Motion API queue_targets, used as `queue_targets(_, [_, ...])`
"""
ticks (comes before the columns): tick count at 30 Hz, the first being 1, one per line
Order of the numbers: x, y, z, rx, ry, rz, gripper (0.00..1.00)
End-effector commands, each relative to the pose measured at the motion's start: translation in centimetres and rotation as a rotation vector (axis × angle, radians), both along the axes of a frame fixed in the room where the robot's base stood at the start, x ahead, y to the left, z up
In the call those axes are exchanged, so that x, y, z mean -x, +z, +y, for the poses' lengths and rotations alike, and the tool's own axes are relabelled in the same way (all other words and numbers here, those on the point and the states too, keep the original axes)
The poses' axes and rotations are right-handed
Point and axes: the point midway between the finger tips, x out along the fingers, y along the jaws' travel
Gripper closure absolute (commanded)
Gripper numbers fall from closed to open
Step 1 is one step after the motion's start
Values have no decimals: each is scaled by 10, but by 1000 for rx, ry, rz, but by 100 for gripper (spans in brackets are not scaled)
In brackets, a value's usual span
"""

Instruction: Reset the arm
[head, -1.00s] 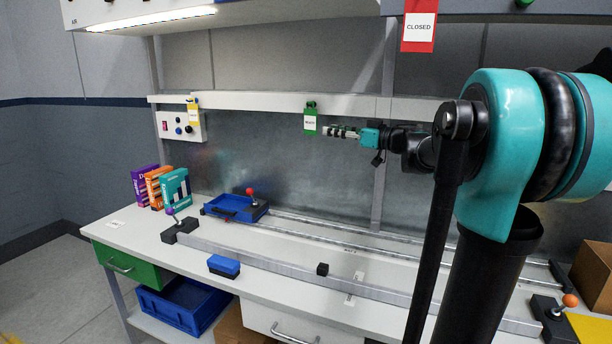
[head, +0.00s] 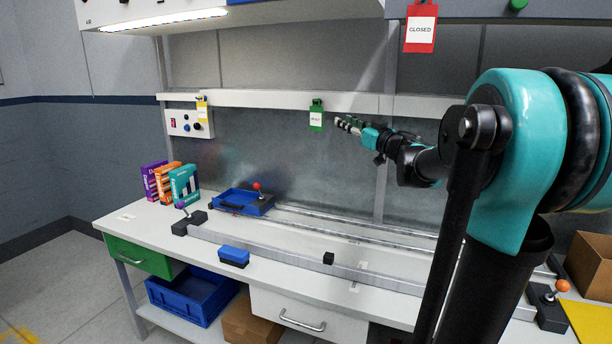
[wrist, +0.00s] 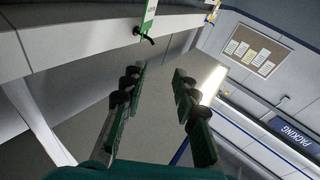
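My arm reaches out over the workbench. My gripper (head: 348,125) hangs in the air in front of the grey back panel, just right of the green tag (head: 316,117) under the shelf rail. In the wrist view my gripper (wrist: 158,80) has its two green-padded fingers well apart, with nothing between them. The green tag (wrist: 147,18) shows there at the top, beyond the fingers. The gripper touches nothing that I can see.
The bench holds boxes (head: 171,183), a blue tray (head: 236,201), a blue block (head: 234,256), a small black block (head: 328,258) and long metal rails. A red CLOSED tag (head: 420,30) hangs above. A cardboard box (head: 590,262) stands at right. A blue crate (head: 192,296) sits below.

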Motion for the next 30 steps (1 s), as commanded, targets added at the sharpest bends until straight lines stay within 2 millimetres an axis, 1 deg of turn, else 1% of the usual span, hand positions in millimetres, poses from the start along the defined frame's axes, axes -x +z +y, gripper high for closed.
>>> queue_targets(5, [-5, -6, -33, -32, -207, -33, 71])
queue_targets(8, [-3, -23, -61, -46, -370, -15, 71])
queue_targets(9, [0, -35, -74, -49, -442, 9, 71])
queue_targets(11, [6, -57, -92, -48, -547, 62, 71])
queue_targets(12, [12, -75, -103, -43, -609, 108, 71])
queue_targets(14, [24, -106, -117, -29, -690, 193, 71])
queue_targets(15, [33, -129, -124, -15, -735, 259, 71])
queue_targets(17, [50, -166, -130, 10, -782, 369, 71])
queue_targets(18, [63, -191, -131, 30, -802, 445, 71])
queue_targets(20, [84, -227, -129, 63, -814, 560, 71])
queue_targets(21, [98, -249, -125, 87, -810, 635, 71])
queue_targets(23, [120, -281, -117, 123, -790, 742, 71])
queue_targets(24, [135, -299, -110, 147, -770, 808, 71])
queue_targets(26, [158, -324, -98, 182, -729, 900, 71])
queue_targets(27, [172, -339, -90, 205, -696, 955, 71])
queue_targets(29, [194, -359, -77, 238, -642, 1033, 71])
queue_targets(30, [209, -371, -68, 259, -601, 1083, 71])
